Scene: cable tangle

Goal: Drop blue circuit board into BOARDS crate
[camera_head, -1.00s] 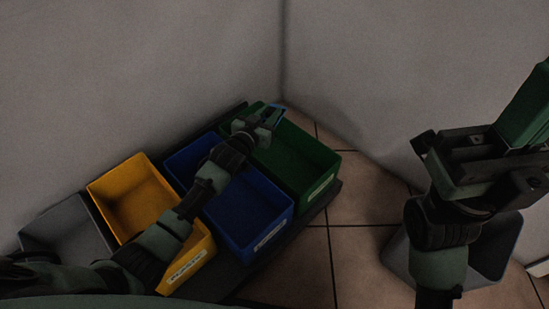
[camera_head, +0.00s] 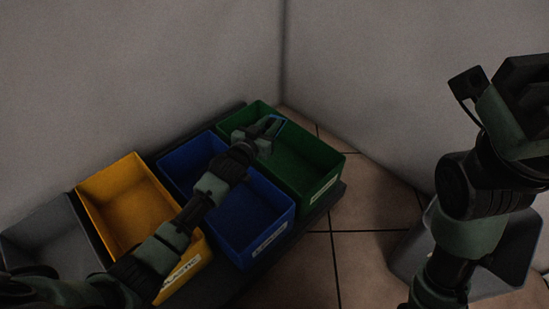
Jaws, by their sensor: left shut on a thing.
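My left gripper (camera_head: 268,133) is above the far part of the green crate (camera_head: 318,157). It is shut on the blue circuit board (camera_head: 278,121), of which only a thin blue edge shows; the gripper hides the rest. The green crate has a pale label on its front that is too small to read, so I cannot tell which crate is marked BOARDS. My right gripper (camera_head: 525,82) is at the upper right, partly cut off by the picture edge. I cannot see its fingers clearly.
A blue crate (camera_head: 281,225), a yellow crate (camera_head: 98,211) and a grey crate (camera_head: 35,216) stand in a row beside the green one. A grey bin (camera_head: 523,240) stands on the tiled floor (camera_head: 350,265) behind my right arm. Walls close off the back.

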